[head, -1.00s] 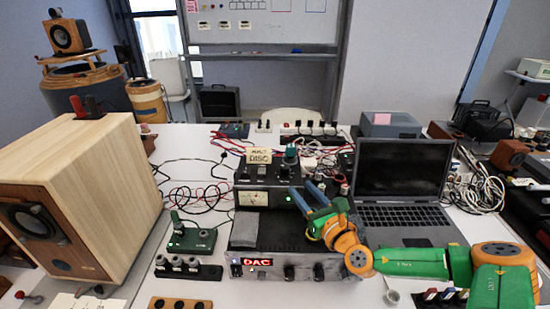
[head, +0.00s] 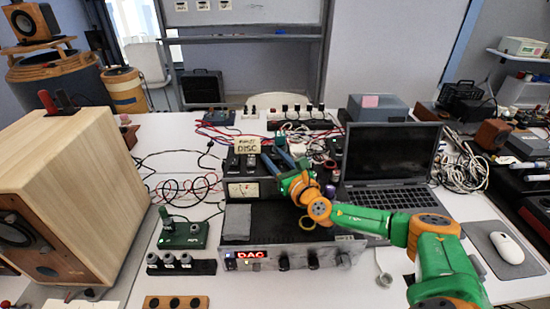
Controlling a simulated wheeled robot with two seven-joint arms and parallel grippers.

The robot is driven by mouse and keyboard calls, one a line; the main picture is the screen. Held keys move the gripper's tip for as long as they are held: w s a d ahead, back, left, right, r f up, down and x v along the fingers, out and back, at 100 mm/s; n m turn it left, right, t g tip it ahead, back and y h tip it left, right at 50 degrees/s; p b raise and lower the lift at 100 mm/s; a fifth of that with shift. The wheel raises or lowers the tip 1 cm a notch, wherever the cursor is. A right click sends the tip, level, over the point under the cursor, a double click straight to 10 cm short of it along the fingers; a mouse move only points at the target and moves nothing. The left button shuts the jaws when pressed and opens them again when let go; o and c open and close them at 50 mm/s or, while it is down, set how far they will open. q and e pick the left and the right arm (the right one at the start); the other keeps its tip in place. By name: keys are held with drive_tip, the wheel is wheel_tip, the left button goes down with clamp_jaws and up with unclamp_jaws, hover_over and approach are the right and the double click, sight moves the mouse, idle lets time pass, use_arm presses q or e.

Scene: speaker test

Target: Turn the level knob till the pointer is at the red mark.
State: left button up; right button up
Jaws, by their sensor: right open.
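A dark-topped knob (head: 281,139) with a teal-green body stands on the black metered unit (head: 243,192) in the middle of the bench. It is the likeliest level knob, but its label, pointer and red mark are too small to make out. My right gripper (head: 272,156) reaches in from the right over the equipment. Its two blue fingers are open and apart, with tips close in front of the knob. I cannot tell whether they touch it. The fingers and wrist cover part of the unit. My left gripper is not in view.
A silver-fronted DAC box (head: 295,257) with several knobs is at the front. A wooden speaker (head: 75,190) stands left, a laptop (head: 390,155) right. A green switch box (head: 183,236) sits left of the DAC. Cables lie behind.

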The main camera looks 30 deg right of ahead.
clamp_jaws()
drive_tip(key=m+h+p, duration=0.2)
drive_tip(key=h+p, duration=0.1)
drive_tip(key=shift+a+r+g+p, duration=0.1)
drive_tip(key=shift+r+g+p, duration=0.2)
drive_tip(key=shift+m+h+p, duration=0.35)
drive_tip(key=shift+m+h, duration=0.25)
drive_tip(key=shift+h, duration=0.2)
drive_tip(key=shift+f+m+g+h, duration=0.15)
drive_tip(key=shift+m+g+h, duration=0.25)
drive_tip(key=shift+g+h, duration=0.15)
drive_tip(key=shift+f+m+g+h, duration=0.15)
drive_tip(key=shift+m+g+h, duration=0.4)
drive_tip(key=shift+m+h, duration=0.45)
drive_tip(key=m+g+h+b, duration=0.1)
drive_tip(key=m+g+h, duration=0.1)
drive_tip(key=h, duration=0.1)
drive_tip(key=shift+m+g+h, duration=0.3)
drive_tip(key=shift+g+h, duration=0.25)
drive_tip(key=shift+g, duration=0.05)
